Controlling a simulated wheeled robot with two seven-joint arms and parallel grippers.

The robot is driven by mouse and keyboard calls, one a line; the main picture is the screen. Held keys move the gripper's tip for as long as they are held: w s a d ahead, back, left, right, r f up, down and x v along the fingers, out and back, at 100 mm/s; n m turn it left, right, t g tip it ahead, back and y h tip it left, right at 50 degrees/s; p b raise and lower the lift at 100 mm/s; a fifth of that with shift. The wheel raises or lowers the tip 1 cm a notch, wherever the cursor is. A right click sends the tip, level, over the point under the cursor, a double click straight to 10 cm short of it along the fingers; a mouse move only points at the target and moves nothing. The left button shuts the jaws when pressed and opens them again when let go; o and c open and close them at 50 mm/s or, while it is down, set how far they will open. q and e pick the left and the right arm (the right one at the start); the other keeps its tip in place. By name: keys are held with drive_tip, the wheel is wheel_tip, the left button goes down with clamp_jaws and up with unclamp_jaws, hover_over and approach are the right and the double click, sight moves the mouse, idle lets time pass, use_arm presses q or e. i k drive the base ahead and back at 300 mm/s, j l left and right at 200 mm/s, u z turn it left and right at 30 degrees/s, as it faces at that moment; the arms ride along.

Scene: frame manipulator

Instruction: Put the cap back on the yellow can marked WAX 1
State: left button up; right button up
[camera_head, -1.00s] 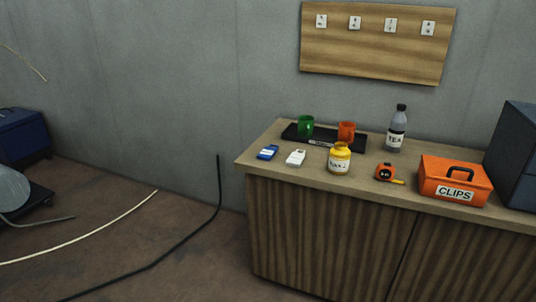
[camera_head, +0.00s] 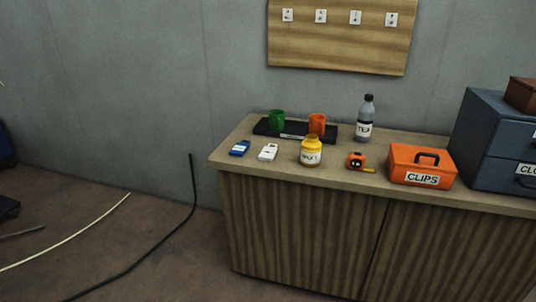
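A yellow can (camera_head: 311,151) with a white label stands upright on the wooden cabinet top (camera_head: 333,171), near its front edge. The label looks like WAX 1, but it is small and hard to read. The can's top looks yellow; I cannot tell whether it is open. I see no separate cap that I can make out. Neither of my grippers is in view.
Behind the can is a black tray (camera_head: 263,130) with a green cup (camera_head: 277,119) and an orange cup (camera_head: 317,123). Nearby are a blue box (camera_head: 240,148), white box (camera_head: 268,152), tape measure (camera_head: 356,160), TEA bottle (camera_head: 366,119), CLIPS box (camera_head: 421,166) and drawer unit (camera_head: 490,140). Cables (camera_head: 150,258) cross the floor.

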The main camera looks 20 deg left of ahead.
sight(310, 146)
drive_tip(key=j+z, duration=0.1)
drive_tip(key=j, duration=0.35)
drive_tip(key=k+j+z, duration=0.1)
drive_tip(key=j, duration=0.35)
drive_tip(key=k+j+z, duration=0.1)
drive_tip(key=j, duration=0.4)
drive_tip(key=k+j+z, duration=0.1)
drive_tip(key=j, duration=0.35)
drive_tip(key=k+j+z, duration=0.1)
drive_tip(key=j, duration=0.35)
drive_tip(key=i+l+u, duration=0.5)
drive_tip(key=i+l, duration=0.35)
drive_tip(key=i+l+u, duration=0.25)
drive_tip(key=i+l, duration=0.2)
drive_tip(key=i+l+u, duration=0.25)
drive_tip(key=l, duration=0.45)
drive_tip(key=i, duration=0.05)
